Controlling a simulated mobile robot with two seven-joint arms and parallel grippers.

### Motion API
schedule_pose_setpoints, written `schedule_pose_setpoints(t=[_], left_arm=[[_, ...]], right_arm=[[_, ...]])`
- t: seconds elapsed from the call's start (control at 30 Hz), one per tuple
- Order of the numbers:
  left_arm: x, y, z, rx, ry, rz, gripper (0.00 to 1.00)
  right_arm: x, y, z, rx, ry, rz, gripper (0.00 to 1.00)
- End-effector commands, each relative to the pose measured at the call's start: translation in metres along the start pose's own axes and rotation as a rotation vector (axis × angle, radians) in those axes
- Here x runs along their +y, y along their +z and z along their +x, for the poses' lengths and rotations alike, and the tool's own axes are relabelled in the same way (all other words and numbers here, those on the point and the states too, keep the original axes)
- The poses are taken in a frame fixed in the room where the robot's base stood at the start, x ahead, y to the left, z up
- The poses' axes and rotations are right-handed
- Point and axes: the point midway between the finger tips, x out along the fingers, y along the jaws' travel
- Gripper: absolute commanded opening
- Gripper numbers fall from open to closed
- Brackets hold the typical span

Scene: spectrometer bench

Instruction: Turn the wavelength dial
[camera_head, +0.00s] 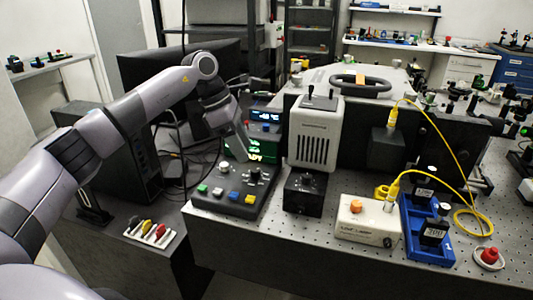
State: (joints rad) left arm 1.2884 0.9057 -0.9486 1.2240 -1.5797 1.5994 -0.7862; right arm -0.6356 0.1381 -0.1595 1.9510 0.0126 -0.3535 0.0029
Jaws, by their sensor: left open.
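A dark sloped control panel (224,202) stands at the bench's left front edge, with coloured buttons and a black knob (254,174) near its upper right. A black box (304,196) to its right also has a round knob (306,181) on top. I cannot read labels that tell which knob is the wavelength dial. My left gripper (246,155) is open, pointing down just above and behind the panel's knob, apart from it as far as I can tell. One finger is hard to make out. My right gripper is not in view.
A white vented lamp housing (315,132) stands behind the black box. A white laser box (367,222), a blue tray (426,232) with dark bottles, yellow cables and a red button (488,257) lie to the right.

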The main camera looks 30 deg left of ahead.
Motion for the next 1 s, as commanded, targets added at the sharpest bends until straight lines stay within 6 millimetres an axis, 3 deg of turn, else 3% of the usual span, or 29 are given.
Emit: schedule_pose_setpoints(t=[0.17,0.63,0.97,1.0], left_arm=[[0.002,-0.004,0.000,0.017,0.007,0.000,0.52],[0.002,-0.004,0.062,0.015,0.005,-0.001,0.52],[0.002,-0.004,0.068,0.013,0.007,0.000,0.52],[0.002,-0.004,0.068,0.013,0.007,0.000,0.46]], right_arm=[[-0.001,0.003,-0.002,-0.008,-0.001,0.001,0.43],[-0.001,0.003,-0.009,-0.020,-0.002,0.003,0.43],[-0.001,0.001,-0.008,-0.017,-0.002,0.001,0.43],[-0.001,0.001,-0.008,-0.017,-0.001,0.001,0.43]])
